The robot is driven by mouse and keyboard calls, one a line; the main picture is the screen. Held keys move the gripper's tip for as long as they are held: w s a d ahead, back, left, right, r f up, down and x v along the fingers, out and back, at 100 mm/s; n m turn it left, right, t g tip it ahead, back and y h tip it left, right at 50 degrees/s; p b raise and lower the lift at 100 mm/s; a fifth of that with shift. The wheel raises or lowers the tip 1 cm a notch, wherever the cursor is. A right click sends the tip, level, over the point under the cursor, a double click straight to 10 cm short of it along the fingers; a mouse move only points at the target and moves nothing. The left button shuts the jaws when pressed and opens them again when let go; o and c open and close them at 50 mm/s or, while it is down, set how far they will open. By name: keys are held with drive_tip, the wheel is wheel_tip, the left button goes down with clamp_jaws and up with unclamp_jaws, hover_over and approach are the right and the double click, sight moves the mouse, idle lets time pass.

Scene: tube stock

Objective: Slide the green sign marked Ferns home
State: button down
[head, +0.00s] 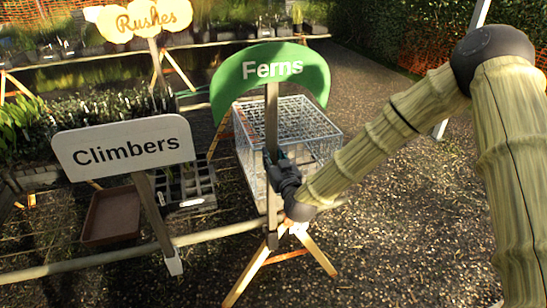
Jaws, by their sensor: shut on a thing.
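The green sign marked Ferns (300,67) stands near the middle of the head view, upright on a dark post. My gripper (276,162) is shut on this post, below the green board. The gripper hides part of the post. The lower end of the post shows at the rail (220,231), above a wooden trestle. I cannot tell whether it sits in a holder there.
A white Climbers sign (125,146) stands tilted on the rail at left. A yellow Rushes sign (152,18) stands behind. A wire crate (288,135) is behind the Ferns post. A brown tray (111,215) and potted plants are at left. Open gravel lies at right.

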drive_tip(key=shift+r, duration=0.1)
idle(0.3)
drive_tip(key=shift+f+b, duration=0.45)
drive_tip(key=shift+b, duration=0.1)
drive_tip(key=shift+f+b, duration=0.3)
drive_tip(key=shift+f, duration=0.4)
